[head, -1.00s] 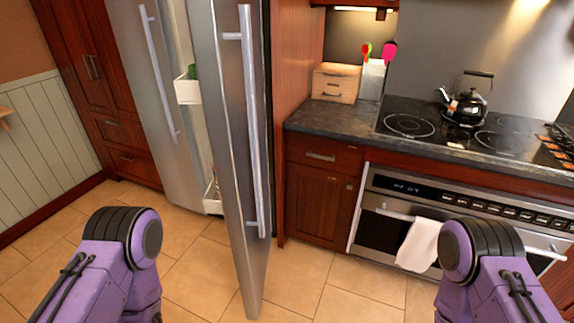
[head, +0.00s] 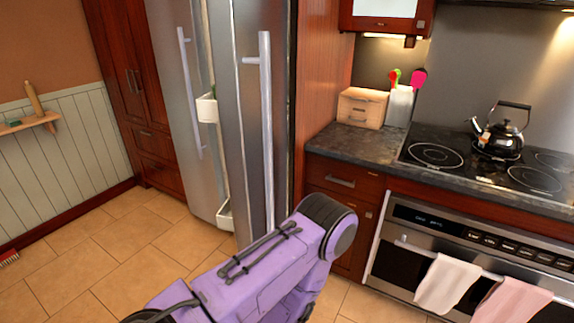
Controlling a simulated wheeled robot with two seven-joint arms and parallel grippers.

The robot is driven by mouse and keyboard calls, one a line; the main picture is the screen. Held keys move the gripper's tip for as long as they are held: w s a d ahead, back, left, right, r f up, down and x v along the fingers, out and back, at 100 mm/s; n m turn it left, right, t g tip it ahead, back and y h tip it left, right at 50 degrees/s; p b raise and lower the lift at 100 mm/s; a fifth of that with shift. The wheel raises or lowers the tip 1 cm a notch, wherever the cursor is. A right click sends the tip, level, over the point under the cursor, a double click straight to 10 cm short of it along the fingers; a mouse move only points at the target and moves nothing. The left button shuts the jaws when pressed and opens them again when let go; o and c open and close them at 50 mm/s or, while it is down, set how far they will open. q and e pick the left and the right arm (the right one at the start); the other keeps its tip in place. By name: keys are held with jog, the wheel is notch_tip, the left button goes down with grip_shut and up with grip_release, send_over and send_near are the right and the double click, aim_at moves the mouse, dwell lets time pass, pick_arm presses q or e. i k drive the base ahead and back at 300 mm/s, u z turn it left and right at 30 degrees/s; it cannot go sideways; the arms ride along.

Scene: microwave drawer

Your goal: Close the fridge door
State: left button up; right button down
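The steel fridge stands at the centre left of the head view, with a left door (head: 177,130) and a right door (head: 247,160). The right door stands ajar, swung out toward me, and carries a long vertical handle (head: 267,125). White door bins (head: 207,109) show in the gap between the doors. My purple arm, coming in from the lower left, reaches across in front of the right door's lower part and hides it. I cannot tell whether the arm touches the door. Neither gripper is in view.
The counter (head: 350,143) and cabinet stand right of the fridge. An oven (head: 450,245) with towels (head: 447,283) on its handle is at the lower right. A kettle (head: 498,136) sits on the stovetop.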

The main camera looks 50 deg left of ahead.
aim_at(249, 39)
jog(key=i, duration=1.05)
jog(key=u, duration=2.2)
